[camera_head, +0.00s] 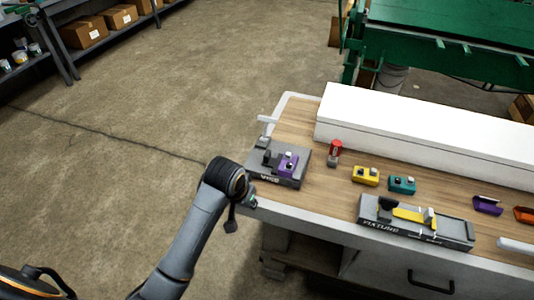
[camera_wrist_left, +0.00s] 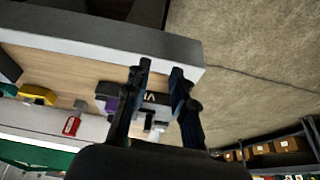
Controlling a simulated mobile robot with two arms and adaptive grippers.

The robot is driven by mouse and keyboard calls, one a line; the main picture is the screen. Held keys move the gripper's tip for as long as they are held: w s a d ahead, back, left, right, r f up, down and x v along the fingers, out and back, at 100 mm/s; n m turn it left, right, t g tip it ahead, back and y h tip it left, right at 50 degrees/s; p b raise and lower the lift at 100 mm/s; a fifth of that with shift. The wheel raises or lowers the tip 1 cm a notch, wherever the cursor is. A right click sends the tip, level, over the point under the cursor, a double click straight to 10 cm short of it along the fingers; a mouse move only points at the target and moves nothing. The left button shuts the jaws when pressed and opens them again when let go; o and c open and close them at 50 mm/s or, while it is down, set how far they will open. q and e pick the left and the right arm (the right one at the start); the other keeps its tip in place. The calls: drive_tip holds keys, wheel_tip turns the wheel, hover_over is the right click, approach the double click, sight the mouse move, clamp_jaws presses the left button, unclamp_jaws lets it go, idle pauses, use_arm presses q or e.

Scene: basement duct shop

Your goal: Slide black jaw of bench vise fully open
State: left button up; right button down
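The grey bench vise (camera_head: 290,181), lettered "VISE", sits on the left end of the wooden-topped bench. Its black jaw (camera_head: 267,157) stands left of a purple block (camera_head: 288,165), with little or no gap visible between them. A light grey handle (camera_head: 266,119) shows at its back. My left gripper (camera_wrist_left: 162,68) is open, its two dark fingers apart with nothing seen between the tips. The vise (camera_wrist_left: 157,98) shows behind the fingers, partly hidden by them, and the purple block (camera_wrist_left: 112,104) shows by the left-hand finger. In the head view my wrist is at the bench's front-left edge and mostly hides the gripper. My right gripper is not in view.
A red-topped item (camera_head: 335,152), a yellow block (camera_head: 365,176) and a teal block (camera_head: 402,185) stand right of the vise. A grey fixture (camera_head: 455,232) with a yellow part lies near the front edge. A long white box (camera_head: 420,125) fills the back.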

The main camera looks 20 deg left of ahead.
use_arm(q)
drive_tip(key=w+r, duration=0.5)
drive_tip(key=w, duration=0.4)
approach(267, 153)
drive_tip(key=shift+n, duration=0.4)
drive_tip(key=p+x, duration=0.1)
drive_tip(key=x, duration=0.9)
drive_tip(key=shift+f, duration=0.25)
clamp_jaws()
